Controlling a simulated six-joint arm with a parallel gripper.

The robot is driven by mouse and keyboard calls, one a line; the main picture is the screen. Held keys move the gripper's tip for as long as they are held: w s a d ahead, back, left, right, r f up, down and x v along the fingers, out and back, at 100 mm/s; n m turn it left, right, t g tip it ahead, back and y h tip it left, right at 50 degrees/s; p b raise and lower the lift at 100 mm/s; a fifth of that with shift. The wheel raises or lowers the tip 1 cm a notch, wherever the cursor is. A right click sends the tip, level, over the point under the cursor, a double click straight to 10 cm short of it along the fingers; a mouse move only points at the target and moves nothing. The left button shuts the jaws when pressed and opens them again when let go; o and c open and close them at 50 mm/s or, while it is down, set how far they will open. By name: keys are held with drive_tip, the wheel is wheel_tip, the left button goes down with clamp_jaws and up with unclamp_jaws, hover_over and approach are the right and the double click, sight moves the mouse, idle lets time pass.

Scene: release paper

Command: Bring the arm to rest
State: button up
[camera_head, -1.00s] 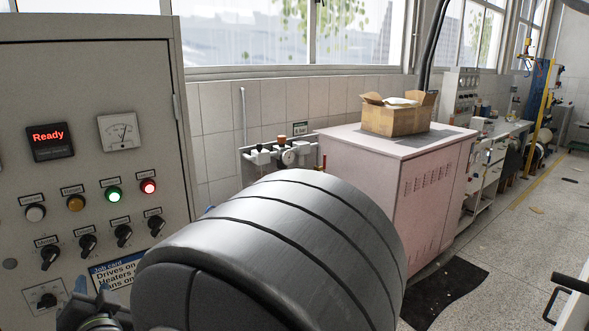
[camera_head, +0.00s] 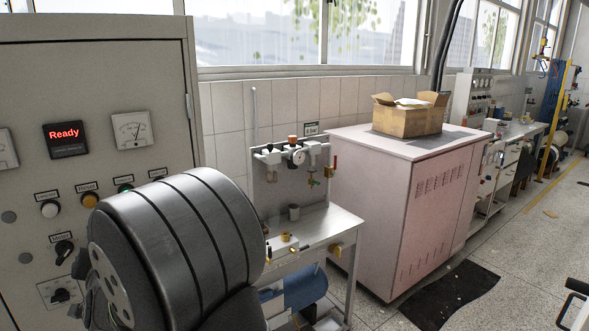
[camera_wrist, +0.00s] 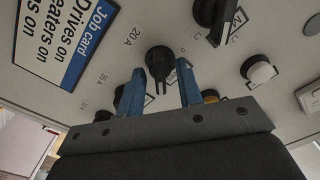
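In the wrist view my gripper (camera_wrist: 160,92) has its two blue fingers apart, with nothing held between them. A black rotary knob (camera_wrist: 158,62) on the cabinet panel lies just beyond the fingertips, beside a "20 A" mark; I cannot tell whether they touch it. The job card (camera_wrist: 66,38) is left of it. In the head view my thick dark arm link covers the cabinet's lower right and hides part of the panel, including most of the green lamp (camera_head: 124,188). The display (camera_head: 65,138) reads "Ready".
The grey cabinet (camera_head: 100,70) stands close on the left. A metal bench (camera_head: 335,222) with valves and a gauge (camera_head: 298,157) is right of my arm. Beyond is a pink cabinet (camera_head: 385,230) bearing an open carton (camera_head: 408,121). The floor at the right is mostly clear.

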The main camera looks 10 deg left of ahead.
drive_tip(key=v, duration=1.7)
drive_tip(key=shift+s+d+m, duration=0.2)
drive_tip(key=shift+m, duration=0.2)
drive_tip(key=shift+r, duration=0.1)
drive_tip(key=w+a+n, duration=0.2)
drive_tip(key=w+a, duration=0.8)
drive_tip(key=shift+w+a, duration=0.3)
drive_tip(key=shift+s+d, duration=0.1)
